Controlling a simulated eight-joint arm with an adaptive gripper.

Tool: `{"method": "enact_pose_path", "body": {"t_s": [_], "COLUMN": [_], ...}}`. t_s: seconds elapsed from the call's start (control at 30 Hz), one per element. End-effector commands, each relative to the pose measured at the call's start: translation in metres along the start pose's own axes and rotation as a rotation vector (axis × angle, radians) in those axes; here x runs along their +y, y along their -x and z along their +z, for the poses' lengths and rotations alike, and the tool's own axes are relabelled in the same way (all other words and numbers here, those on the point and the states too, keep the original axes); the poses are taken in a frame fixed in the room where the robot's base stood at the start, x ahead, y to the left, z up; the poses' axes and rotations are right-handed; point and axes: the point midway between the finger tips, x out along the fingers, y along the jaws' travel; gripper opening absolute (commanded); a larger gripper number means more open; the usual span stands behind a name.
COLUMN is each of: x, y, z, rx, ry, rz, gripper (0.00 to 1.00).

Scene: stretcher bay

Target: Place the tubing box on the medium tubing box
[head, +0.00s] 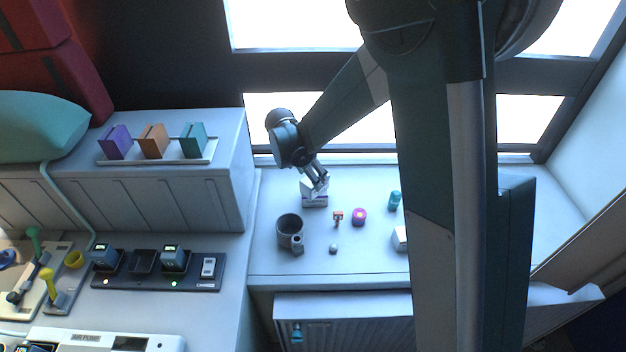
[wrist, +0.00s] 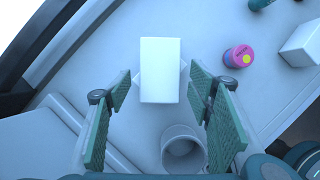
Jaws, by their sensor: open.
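A white box (head: 308,186), which seems to be the tubing box, sits on top of another pale box (head: 315,201), which seems to be the medium tubing box, near the window on the counter. In the wrist view the upper box (wrist: 160,70) hides most of the lower one; only corners of the lower box (wrist: 183,72) show, turned at an angle to the upper. My gripper (head: 320,182) is open at the stack. Its fingers show on both sides of the upper box in the wrist view, with a gap on each side.
A grey mug (head: 289,229) stands in front of the stack. A small orange item (head: 338,217), a magenta roll (head: 359,216), a teal bottle (head: 394,200) and another white box (head: 399,239) are to the right. A raised cabinet (head: 215,190) borders the left.

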Motion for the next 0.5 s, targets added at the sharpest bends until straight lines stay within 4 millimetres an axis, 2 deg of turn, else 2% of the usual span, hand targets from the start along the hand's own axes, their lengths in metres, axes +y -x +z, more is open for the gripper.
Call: {"method": "enact_pose_path", "body": {"t_s": [0.3, 0.5], "x": [0.0, 0.0], "y": [0.042, 0.058], "z": [-0.001, 0.0], "rx": [0.0, 0.0], "ry": [0.001, 0.0], "rz": [0.001, 0.0], "gripper": [0.52, 0.52]}}
